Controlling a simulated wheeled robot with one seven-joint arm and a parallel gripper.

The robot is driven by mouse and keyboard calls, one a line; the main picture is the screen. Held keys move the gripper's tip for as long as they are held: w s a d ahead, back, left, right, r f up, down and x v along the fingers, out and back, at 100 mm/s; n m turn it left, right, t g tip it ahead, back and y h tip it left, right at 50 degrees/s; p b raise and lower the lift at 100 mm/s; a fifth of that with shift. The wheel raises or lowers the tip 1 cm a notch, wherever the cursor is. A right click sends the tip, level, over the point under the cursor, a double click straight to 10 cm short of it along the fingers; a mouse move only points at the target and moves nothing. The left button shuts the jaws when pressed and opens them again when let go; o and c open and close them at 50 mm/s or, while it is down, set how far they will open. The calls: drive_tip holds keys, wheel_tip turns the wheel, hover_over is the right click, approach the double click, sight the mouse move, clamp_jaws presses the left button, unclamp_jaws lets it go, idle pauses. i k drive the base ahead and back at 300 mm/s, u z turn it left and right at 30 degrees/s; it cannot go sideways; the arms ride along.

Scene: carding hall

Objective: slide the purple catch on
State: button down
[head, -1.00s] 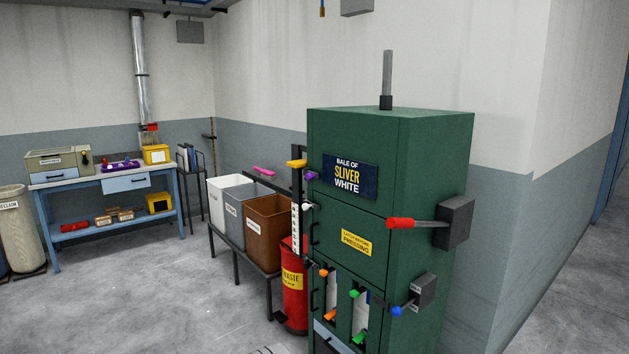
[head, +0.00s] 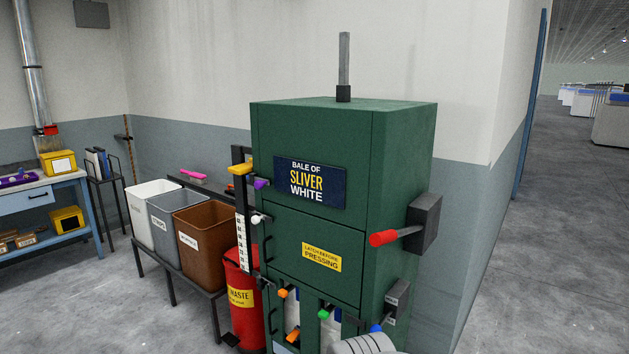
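The purple catch (head: 261,184) is a small knob at the upper left front edge of the green press (head: 390,150), left of the dark sign reading "BALE OF SLIVER WHITE" (head: 310,182). It sits just below a yellow handle (head: 241,169) and above a white knob (head: 258,219). It is too small to tell how far it is slid. My gripper is not in view. A grey, ribbed rounded part at the bottom edge, in front of the press, looks like my arm.
A red lever (head: 384,238) and a blue knob (head: 376,328) stick out on the press's right side. Left of the press stand a red waste bin (head: 243,320) and a rack with white, grey and brown bins (head: 203,245). Open floor lies to the right.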

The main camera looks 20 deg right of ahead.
sight(258, 182)
drive_tip(key=z, duration=0.25)
drive_tip(key=i, duration=0.8)
drive_tip(key=u, duration=0.7)
drive_tip(key=i, duration=0.65)
drive_tip(key=u, duration=0.75)
